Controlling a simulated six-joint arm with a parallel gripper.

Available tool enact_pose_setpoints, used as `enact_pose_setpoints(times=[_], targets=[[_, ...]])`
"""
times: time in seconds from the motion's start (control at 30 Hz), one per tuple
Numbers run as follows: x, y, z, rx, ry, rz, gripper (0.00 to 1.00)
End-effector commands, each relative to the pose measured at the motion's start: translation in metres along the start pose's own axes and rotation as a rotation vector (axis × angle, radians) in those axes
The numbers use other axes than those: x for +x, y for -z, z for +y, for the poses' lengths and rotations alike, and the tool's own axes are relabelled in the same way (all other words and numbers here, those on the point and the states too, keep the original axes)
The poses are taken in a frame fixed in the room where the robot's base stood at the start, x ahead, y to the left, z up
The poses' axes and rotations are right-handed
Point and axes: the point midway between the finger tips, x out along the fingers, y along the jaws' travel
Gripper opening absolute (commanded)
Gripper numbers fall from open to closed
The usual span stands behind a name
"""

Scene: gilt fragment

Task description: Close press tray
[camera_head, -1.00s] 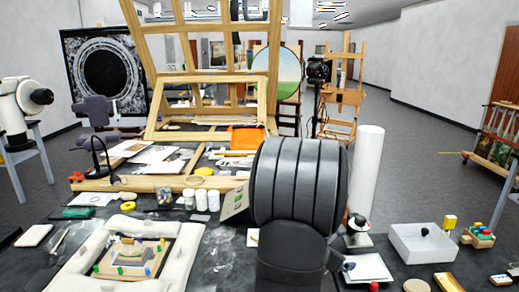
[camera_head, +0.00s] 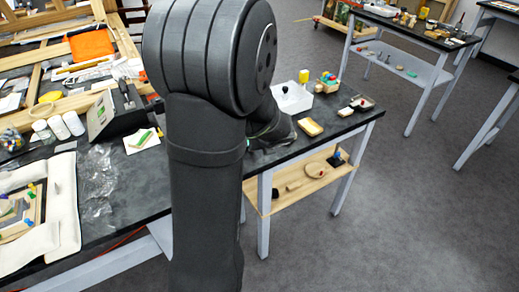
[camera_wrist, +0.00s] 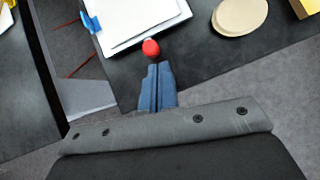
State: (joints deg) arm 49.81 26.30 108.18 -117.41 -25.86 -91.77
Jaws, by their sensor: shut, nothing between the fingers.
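In the wrist view, a white tray (camera_wrist: 135,18) lies near the table edge with pale sheets on it. I take it to be the press tray. A red knob (camera_wrist: 150,47) stands at its near edge, and a blue piece (camera_wrist: 91,22) is at its left corner. My gripper (camera_wrist: 157,66) shows two blue fingers held together with nothing between them. The fingertips are just below the knob in the picture; whether they touch it I cannot tell. How far out the tray stands is not clear. In the head view my arm hides the tray and the fingers.
A beige oval (camera_wrist: 240,15) and a yellow block (camera_wrist: 306,7) lie right of the tray. In the head view, a white bin (camera_head: 293,98) stands on the dark table beyond my arm. A wooden shelf (camera_head: 290,190) is below. Open floor lies to the right.

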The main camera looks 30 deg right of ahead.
Motion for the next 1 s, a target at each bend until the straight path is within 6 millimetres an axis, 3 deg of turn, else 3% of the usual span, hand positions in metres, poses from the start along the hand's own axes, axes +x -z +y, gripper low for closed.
enact_pose_setpoints(times=[0.03,0.2,0.47,0.67,1.0], targets=[[-0.012,0.010,-0.013,-0.030,-0.033,-0.006,0.00],[-0.047,0.035,-0.033,-0.157,-0.158,-0.045,0.00],[-0.074,0.051,-0.042,-0.255,-0.243,-0.098,0.00],[-0.057,0.051,-0.036,-0.261,-0.252,-0.100,0.00],[0.012,0.046,-0.017,-0.259,-0.253,-0.098,0.00]])
